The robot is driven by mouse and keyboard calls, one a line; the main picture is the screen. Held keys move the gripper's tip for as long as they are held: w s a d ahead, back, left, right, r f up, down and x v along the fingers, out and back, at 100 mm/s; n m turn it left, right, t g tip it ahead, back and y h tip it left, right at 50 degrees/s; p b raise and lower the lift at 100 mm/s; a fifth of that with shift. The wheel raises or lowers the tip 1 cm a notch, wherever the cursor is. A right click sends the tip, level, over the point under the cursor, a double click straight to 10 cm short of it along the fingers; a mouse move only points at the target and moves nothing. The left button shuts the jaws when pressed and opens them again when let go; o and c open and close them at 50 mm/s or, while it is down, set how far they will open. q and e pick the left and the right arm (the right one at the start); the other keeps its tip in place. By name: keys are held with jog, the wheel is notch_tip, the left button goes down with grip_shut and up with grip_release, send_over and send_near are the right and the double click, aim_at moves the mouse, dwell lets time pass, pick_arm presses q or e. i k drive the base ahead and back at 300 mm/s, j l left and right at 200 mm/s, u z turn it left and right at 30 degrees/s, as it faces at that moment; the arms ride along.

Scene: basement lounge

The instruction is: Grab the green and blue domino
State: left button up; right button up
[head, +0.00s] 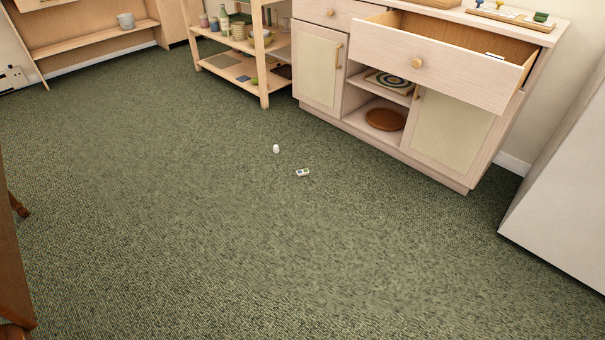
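A small white block with dark marks (303,173) lies on the green carpet near the middle of the head view. It looks like a domino, but its marks are too small for me to tell green or blue. A small white rounded piece (276,149) is on the carpet just behind it and to its left, apart from it. A small white item (494,56) shows inside the open drawer, mostly hidden, and I cannot tell what it is. Neither of my grippers is in view.
A pale wooden cabinet (333,116) stands at the back right with its top drawer (436,67) pulled out. A wooden shelf rack (264,84) stands left of it. A white box-like unit (565,190) is at the right edge. The carpet (200,230) in front is clear.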

aim_at(304, 172)
jog(key=i+l+u, duration=0.2)
jog(key=i, duration=0.5)
jog(key=i+l+u, duration=0.2)
jog(key=i, duration=0.5)
jog(key=i+l+u, duration=0.25)
jog(key=i+l, duration=0.25)
jog(key=i, duration=0.2)
jog(key=i+l+u, duration=0.2)
jog(key=i+l, duration=0.35)
jog(key=i, duration=0.05)
